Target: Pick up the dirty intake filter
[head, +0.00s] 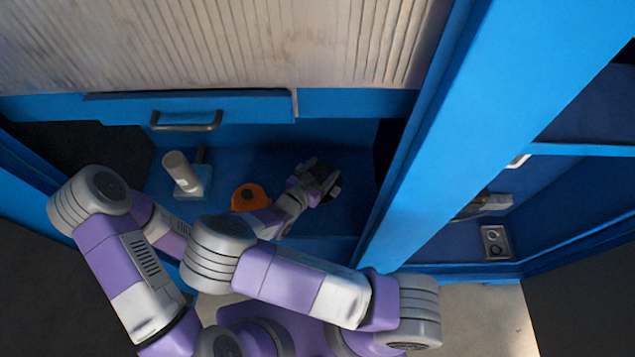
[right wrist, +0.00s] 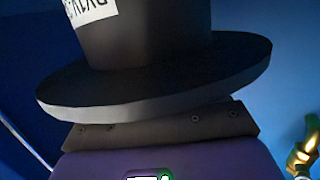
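A dark, wide-flanged cylinder (right wrist: 150,75), which looks like the dirty intake filter, fills the right wrist view close in front of my right gripper. It has a white label with upside-down lettering, and its flange hides what lies behind it. In the head view my right gripper (head: 318,180) is inside the blue cabinet bay, at a dark shape that I cannot separate clearly from the fingers. The fingertips do not show in the wrist view, so I cannot tell whether they are shut on the cylinder. My left gripper is hidden behind my arms.
A pale cylinder (head: 180,170) stands on a blue block at the bay's left. An orange round part (head: 250,197) lies between it and my right gripper. A blue post (head: 450,130) bounds the bay at right; a drawer handle (head: 186,122) is above. A brass-coloured fitting (right wrist: 304,158) shows at the wrist view's right.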

